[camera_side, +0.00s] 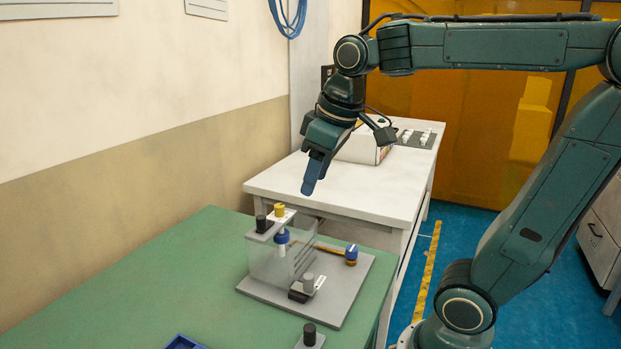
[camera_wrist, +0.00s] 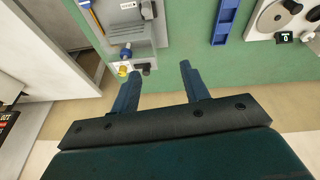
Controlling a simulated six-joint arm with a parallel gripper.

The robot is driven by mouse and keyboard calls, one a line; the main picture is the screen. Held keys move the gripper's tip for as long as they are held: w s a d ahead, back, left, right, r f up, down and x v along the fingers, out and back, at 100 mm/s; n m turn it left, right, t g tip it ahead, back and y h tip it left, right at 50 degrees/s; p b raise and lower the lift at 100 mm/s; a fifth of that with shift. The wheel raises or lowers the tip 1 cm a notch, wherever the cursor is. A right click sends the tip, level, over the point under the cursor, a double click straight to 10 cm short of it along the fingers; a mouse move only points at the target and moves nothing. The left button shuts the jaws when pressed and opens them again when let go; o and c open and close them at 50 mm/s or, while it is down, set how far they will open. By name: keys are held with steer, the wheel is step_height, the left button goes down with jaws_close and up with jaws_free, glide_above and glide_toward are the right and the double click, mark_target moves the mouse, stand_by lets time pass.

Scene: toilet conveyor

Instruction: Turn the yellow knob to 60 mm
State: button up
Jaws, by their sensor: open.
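The yellow knob (camera_side: 279,209) stands upright on top of a small grey rig with a clear-walled tank (camera_side: 268,264). It shows in the wrist view as a small yellow spot (camera_wrist: 123,71) just left of the left fingertip. A blue collar (camera_side: 282,237) sits below the knob. My gripper (camera_side: 309,189) is above the rig, pointing down and apart from the knob. In the wrist view its two fingers (camera_wrist: 160,76) are spread with nothing between them. I cannot read any millimetre setting.
A black knob (camera_side: 261,223) stands close beside the yellow one. A blue-ended part (camera_side: 351,253) lies on the grey base plate (camera_side: 350,283). Another black-topped block (camera_side: 310,336) is at the front. The green table (camera_side: 150,290) is clear at left. A white bench (camera_side: 370,190) stands behind.

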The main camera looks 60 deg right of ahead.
steer(key=w+d+n+g, duration=0.1)
steer(key=w+d+g, duration=0.1)
steer(key=w+d, duration=0.65)
steer(key=n+g, duration=0.1)
steer(key=g, duration=0.1)
glide_above(280, 206)
steer(key=shift+d+f, duration=0.15)
steer(key=shift+f, duration=1.15)
steer(key=shift+f, duration=0.15)
step_height(280, 206, down, 14)
steer(key=shift+r, duration=0.25)
steer(key=c, duration=1)
